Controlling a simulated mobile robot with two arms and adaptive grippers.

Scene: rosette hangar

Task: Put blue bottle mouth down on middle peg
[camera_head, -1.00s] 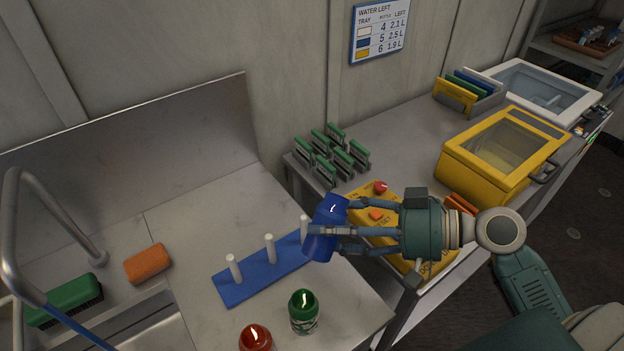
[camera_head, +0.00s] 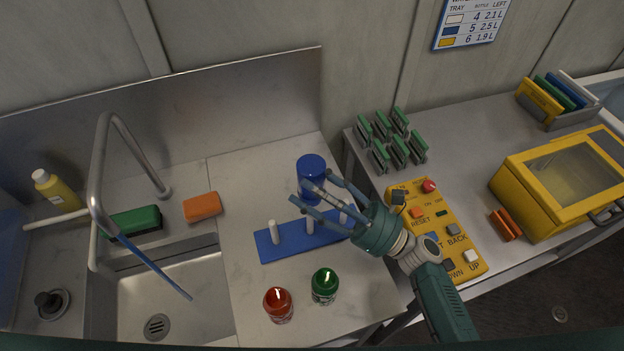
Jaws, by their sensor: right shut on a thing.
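The blue bottle (camera_head: 311,170) is held in my right gripper (camera_head: 314,188). Its broad round end faces up, and the fingers partly cover its lower part; its mouth is not visible. The blue peg rack (camera_head: 267,247) lies on the counter with three white pegs: the left peg (camera_head: 273,232), the middle peg (camera_head: 310,226) and the right peg (camera_head: 345,212). In the picture the bottle shows above and behind the middle peg, apart from it. The fingers hide part of the middle and right pegs. My left gripper is out of view.
A red bottle (camera_head: 278,305) and a green bottle (camera_head: 325,286) stand in front of the rack. The sink (camera_head: 190,290) with its tap (camera_head: 98,195) is at left. A yellow control panel (camera_head: 435,225) lies at right.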

